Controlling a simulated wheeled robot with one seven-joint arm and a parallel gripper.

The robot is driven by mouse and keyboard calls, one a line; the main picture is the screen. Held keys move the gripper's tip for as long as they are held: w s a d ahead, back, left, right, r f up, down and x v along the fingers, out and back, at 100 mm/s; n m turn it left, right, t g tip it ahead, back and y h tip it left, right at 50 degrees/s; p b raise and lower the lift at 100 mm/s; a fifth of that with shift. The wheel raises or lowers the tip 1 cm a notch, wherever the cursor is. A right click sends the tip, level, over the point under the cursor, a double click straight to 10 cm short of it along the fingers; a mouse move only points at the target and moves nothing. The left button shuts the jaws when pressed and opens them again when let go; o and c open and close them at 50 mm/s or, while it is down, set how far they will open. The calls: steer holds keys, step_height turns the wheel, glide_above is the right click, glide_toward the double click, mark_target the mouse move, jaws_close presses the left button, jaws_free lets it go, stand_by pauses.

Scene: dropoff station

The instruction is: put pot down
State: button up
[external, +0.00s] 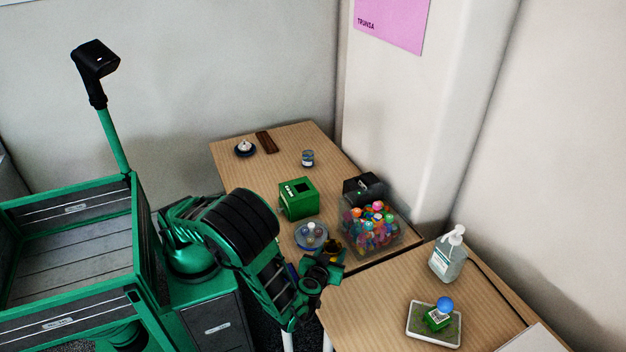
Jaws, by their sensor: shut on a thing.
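The pot (310,237) looks like a round, bluish, see-through vessel with a pale knob on top. It is by the left edge of the wooden table (284,158), in front of the green box. My gripper (327,247) is at its near right side, shut on the pot. The fingers are small and dark here, and the exact contact is hard to see. Whether the pot's base touches the table cannot be told.
A green box (298,200) stands just behind the pot. A clear bin of colourful balls (371,229) is close on the right, with a black box (364,189) behind. A can (308,158) stands farther back. A nearer table holds a sanitizer bottle (447,260) and tray (433,338).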

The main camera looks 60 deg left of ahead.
steer(key=shift+f, duration=0.9)
steer(key=shift+f, duration=0.15)
steer(key=o, duration=1)
steer(key=shift+o, duration=0.2)
